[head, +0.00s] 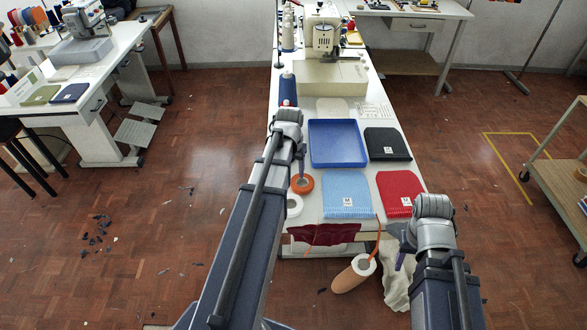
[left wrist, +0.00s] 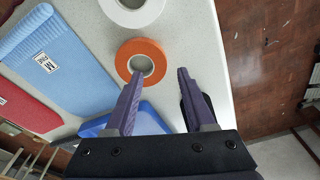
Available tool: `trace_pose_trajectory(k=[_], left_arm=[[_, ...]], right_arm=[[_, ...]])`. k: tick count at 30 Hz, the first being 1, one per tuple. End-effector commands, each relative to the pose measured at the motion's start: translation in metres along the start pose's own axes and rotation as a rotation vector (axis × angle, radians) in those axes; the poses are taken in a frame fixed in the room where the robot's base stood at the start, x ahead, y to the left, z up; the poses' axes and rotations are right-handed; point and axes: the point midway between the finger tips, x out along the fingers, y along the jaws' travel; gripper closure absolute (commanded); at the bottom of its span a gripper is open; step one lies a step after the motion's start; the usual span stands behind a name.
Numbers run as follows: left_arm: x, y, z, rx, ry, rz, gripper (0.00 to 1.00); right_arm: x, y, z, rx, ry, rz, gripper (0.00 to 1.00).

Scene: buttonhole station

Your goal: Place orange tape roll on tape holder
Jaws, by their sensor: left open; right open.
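The orange tape roll (head: 308,186) lies flat near the left edge of the white table. In the left wrist view the orange tape roll (left wrist: 153,46) is just beyond the fingertips, its round hole facing the camera. My left gripper (left wrist: 160,74) is open and empty, the left fingertip overlapping the roll's near edge in the picture; contact cannot be told. In the head view my left gripper (head: 301,168) is partly hidden by its arm. My right gripper (head: 401,262) is at the table's front edge, open, mostly hidden. I cannot identify the tape holder for certain.
A white roll (head: 298,206) lies close to the orange one. A blue tray (head: 337,145), a light blue knit piece (head: 346,185), a red one (head: 393,189) and a black one (head: 387,142) lie to the right. A sewing machine (head: 322,70) stands behind.

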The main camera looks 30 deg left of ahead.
Motion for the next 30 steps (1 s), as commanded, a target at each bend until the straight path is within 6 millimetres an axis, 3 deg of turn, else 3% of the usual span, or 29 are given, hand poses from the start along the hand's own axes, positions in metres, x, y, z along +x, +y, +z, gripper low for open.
trace_pose_trajectory(k=[1,13,26,30], left_arm=[[-0.017,0.000,-0.001,0.000,0.000,0.000,0.45],[-0.073,0.000,0.000,0.000,0.000,0.000,0.45],[-0.079,0.000,0.000,0.000,0.000,0.000,0.45],[-0.079,0.022,0.006,0.033,-0.010,0.001,0.45]], right_arm=[[-0.017,0.002,0.001,0.000,0.000,0.000,0.50],[-0.072,0.007,0.004,0.000,0.000,0.000,0.50],[-0.077,0.007,0.004,0.000,0.000,0.000,0.50],[-0.077,0.007,0.004,0.000,0.000,0.000,0.50]])
